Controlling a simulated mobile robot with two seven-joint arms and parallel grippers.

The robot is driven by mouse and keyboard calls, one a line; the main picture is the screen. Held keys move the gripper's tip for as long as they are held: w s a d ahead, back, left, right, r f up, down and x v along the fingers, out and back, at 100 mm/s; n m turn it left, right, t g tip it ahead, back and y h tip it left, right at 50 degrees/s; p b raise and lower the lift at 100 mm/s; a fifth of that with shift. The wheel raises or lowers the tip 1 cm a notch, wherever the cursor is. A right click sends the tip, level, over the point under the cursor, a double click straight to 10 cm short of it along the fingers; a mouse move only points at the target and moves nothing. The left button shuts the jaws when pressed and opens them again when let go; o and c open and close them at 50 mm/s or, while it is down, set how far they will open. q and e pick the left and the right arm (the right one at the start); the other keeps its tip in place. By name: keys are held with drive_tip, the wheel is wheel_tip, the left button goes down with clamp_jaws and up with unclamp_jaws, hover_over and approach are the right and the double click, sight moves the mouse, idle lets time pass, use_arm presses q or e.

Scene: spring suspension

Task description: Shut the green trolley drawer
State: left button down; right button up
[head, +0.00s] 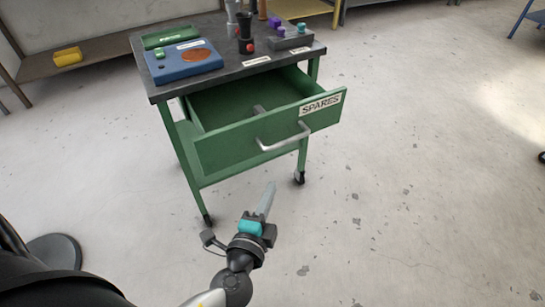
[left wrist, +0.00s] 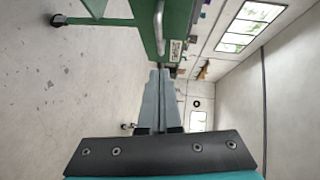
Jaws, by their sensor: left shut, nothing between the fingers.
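The green trolley (head: 182,150) stands ahead of me on a concrete floor. Its drawer (head: 238,139) is pulled out toward me, and a grey object shows inside it. The drawer front carries a metal bar handle (head: 284,138) and a white SPARES label (head: 320,104). My left gripper (head: 267,199) is shut and empty, in front of and below the drawer front, apart from it. In the left wrist view the shut fingers (left wrist: 164,98) point along toward the drawer front (left wrist: 149,25), with the handle (left wrist: 159,28) nearby. My right gripper is not in view.
The trolley top holds a blue box (head: 183,62), a green case (head: 171,37) and several tools. Castors (head: 299,177) stand under the trolley. A bench with a yellow bin (head: 67,56) is at the back left. The floor (head: 420,200) to the right is clear.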

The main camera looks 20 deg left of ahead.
use_arm(q)
drive_tip(key=w+a+f, duration=0.2)
drive_tip(key=w+a, duration=0.2)
drive_tip(key=w, duration=0.8)
drive_tip(key=shift+a+f, duration=0.15)
drive_tip(key=shift+a, duration=0.05)
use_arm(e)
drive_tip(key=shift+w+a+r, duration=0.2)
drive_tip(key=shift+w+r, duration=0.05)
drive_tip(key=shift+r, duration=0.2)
